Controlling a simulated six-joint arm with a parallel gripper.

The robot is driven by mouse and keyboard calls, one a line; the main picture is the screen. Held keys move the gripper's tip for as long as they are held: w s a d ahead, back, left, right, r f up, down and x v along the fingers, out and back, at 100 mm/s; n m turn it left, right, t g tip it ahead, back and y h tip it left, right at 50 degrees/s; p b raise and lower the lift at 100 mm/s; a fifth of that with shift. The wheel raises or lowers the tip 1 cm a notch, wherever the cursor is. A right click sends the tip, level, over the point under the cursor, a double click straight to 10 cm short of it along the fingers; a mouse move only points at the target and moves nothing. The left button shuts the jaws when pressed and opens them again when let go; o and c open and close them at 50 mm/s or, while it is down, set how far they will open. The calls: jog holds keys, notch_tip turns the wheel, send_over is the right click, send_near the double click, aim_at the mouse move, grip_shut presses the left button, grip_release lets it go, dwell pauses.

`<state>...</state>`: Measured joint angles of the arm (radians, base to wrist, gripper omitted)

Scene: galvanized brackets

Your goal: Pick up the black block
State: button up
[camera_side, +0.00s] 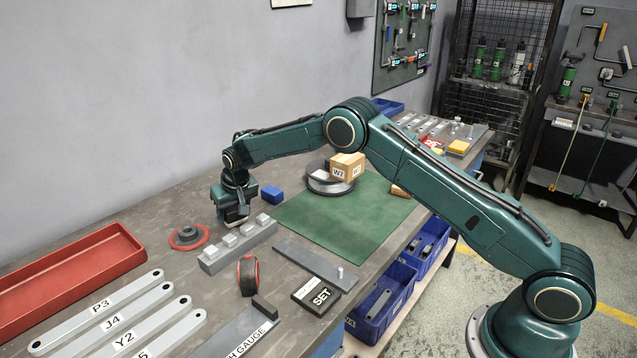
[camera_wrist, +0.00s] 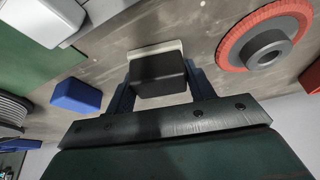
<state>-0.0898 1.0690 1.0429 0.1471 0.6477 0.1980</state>
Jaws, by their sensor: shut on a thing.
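The black block (camera_wrist: 158,76) sits between the two fingers of my gripper (camera_wrist: 161,88) in the wrist view. My gripper is shut on it, one finger at each side. In the side view my gripper (camera_side: 237,217) points down over the far left part of the bench, between the red-rimmed disc and the blue block. I cannot make out the black block there behind the fingers. A pale strip (camera_wrist: 154,48) shows just beyond the block in the wrist view. I cannot tell whether the block touches the bench.
A blue block (camera_side: 272,194) stands to the right of my gripper, and a grey bar with pale studs (camera_side: 238,246) lies close in front. A red-rimmed disc (camera_side: 188,237) lies to the left. The green mat (camera_side: 330,225) holds a box (camera_side: 347,166) on a round plate.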

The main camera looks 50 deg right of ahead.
notch_tip(320, 180, up, 20)
dwell(0.6)
jog(key=shift+f, duration=0.1)
dwell(0.4)
